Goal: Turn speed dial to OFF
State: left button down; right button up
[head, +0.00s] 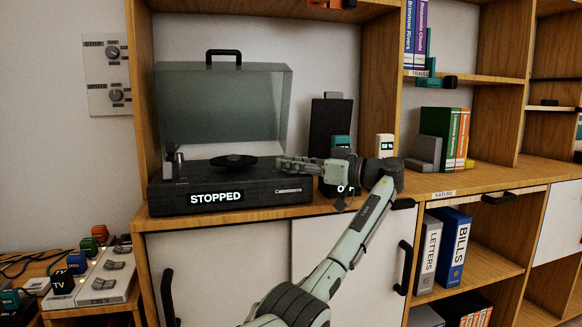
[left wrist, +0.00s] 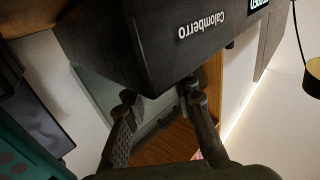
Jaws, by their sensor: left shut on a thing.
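The black record player (head: 175,197) stands on the wooden cabinet with its clear lid (head: 220,105) raised. Its front display (head: 216,197) reads STOPPED. A dark platter (head: 233,161) lies on the deck. My left gripper (head: 283,164) reaches over the deck's right end, its fingers low at the top surface. In the left wrist view the player (left wrist: 160,45) appears turned over, with the name Calomberro on its front, and my fingers (left wrist: 158,92) meet its top edge. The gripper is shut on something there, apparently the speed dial. The dial itself and its setting are hidden. My right gripper is not in view.
My left forearm crosses in front of the cabinet's white doors (head: 210,265). Right of the player stand a dark panel (head: 331,125) and a small white device (head: 385,146) reading 50 %. Wall knobs (head: 115,95) and a power strip (head: 108,274) are at left.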

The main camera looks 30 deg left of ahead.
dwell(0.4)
pick_arm(q)
jog(key=c, duration=1.2)
grip_release()
jog(key=d, duration=1.2)
jog(key=shift+w, duration=0.45)
